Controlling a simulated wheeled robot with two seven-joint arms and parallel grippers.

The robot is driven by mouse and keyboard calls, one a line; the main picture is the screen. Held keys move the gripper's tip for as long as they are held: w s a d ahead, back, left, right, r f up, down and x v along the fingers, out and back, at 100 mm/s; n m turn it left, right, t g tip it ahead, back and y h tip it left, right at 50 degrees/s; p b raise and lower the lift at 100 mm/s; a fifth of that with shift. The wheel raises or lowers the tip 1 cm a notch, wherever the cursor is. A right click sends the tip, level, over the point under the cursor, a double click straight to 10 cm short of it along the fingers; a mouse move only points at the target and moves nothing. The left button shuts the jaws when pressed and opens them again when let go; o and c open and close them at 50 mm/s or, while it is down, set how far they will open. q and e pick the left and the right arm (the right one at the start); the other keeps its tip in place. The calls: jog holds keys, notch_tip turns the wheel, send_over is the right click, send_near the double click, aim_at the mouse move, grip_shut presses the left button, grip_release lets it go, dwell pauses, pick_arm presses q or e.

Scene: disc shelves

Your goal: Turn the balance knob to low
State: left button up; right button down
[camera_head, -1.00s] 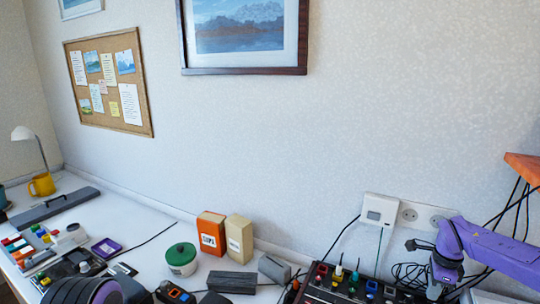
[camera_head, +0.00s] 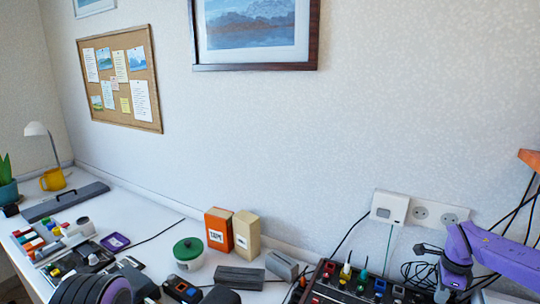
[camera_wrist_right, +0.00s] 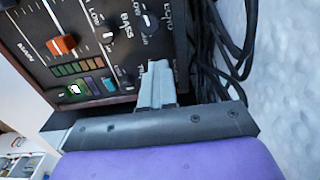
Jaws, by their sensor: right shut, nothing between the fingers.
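A dark control panel (camera_head: 318,291) with coloured knobs stands at the lower right in the head view. In the right wrist view the panel (camera_wrist_right: 30,28) carries an orange slider (camera_wrist_right: 62,45) and two dark knobs with white marks, a nearer one (camera_wrist_right: 107,32) and a farther one (camera_wrist_right: 148,22). "BASS" and "LOW" are readable; I cannot tell which knob is balance. My right gripper (camera_wrist_right: 158,72) is shut and empty, its fingertips over the panel's edge near the knobs; I cannot tell if they touch it. In the head view its fingers are hidden.
Dark cables (camera_wrist_right: 210,50) hang beside the panel's edge. A white wall box and sockets (camera_head: 388,207) are behind it. An orange box (camera_head: 217,231), a cream box (camera_head: 246,236), a green-lidded pot (camera_head: 188,254) and grey blocks (camera_head: 240,278) stand to the left.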

jog(key=shift+s+a+f+p, duration=0.1)
jog(key=shift+s+f+p, duration=0.25)
jog(key=shift+s+f, duration=0.25)
jog(key=shift+w+a+f, duration=0.15)
jog(key=shift+w+a, duration=0.05)
dwell(0.4)
jog(key=shift+r, duration=0.4)
jog(key=r+p, duration=0.1)
jog(key=r, duration=0.1)
jog(key=r+p, duration=0.1)
jog(key=p, duration=0.1)
jog(key=r+p, duration=0.1)
jog(key=r, duration=0.1)
jog(key=shift+w+r+p, duration=0.35)
